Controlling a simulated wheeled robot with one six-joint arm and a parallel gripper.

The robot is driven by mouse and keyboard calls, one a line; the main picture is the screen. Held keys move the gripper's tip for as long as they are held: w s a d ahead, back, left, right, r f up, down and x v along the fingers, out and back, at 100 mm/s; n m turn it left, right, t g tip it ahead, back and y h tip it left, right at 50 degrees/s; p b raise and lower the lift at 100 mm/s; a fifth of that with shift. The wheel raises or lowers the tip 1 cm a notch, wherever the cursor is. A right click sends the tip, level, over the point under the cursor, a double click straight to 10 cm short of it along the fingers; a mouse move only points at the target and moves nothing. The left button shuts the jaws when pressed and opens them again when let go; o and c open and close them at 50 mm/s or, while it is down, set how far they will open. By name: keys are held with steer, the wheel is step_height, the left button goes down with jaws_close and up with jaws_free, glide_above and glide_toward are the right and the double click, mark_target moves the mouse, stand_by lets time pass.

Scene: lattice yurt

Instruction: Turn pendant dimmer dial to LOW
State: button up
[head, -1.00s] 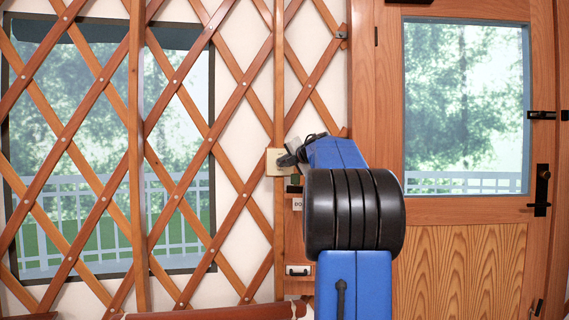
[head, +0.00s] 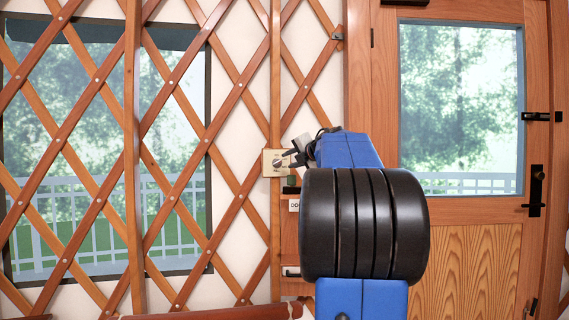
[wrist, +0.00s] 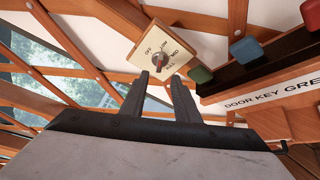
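The pendant dimmer dial (wrist: 158,60) is a small grey knob on a cream plate (wrist: 151,37) marked OFF, LOW, MED and a further, partly hidden label. I cannot tell for sure which mark the dial points at. In the head view the dial (head: 277,162) shows on its plate (head: 268,170), fixed to the lattice wall left of the door. My gripper (wrist: 161,76) is open, its two dark fingers apart with nothing between them. The fingertips lie just short of the dial, one to each side in the wrist view. In the head view my gripper (head: 290,158) is right of the dial.
A dark rack (wrist: 262,62) with red, blue and green blocks (wrist: 245,48) is right of the plate. A board labelled DOOR KEY (wrist: 265,98) is below it. Wooden lattice (head: 180,175) crosses the window at left. The wooden door (head: 460,265) is at right.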

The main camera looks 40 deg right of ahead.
steer(key=v, duration=0.9)
steer(key=shift+w, duration=0.1)
steer(key=w+a+f+m+t+h, duration=0.15)
steer(key=a+m+h, duration=0.25)
steer(key=a+m, duration=0.75)
steer(key=s+a+f+m+g+y, duration=0.2)
steer(key=s+a+f+m+g, duration=0.1)
steer(key=s+a+f, duration=0.5)
steer(key=s+a+f+m+g+y, duration=0.3)
steer(key=s+a+f, duration=0.6)
steer(key=f, duration=1.3)
steer(key=s+a+f+m+g+y, duration=0.3)
steer(key=s+a+f+g, duration=0.3)
steer(key=a+f, duration=0.9)
steer(key=shift+s+a+f, duration=0.3)
steer(key=shift+s+f, duration=0.2)
steer(key=shift+s, duration=0.65)
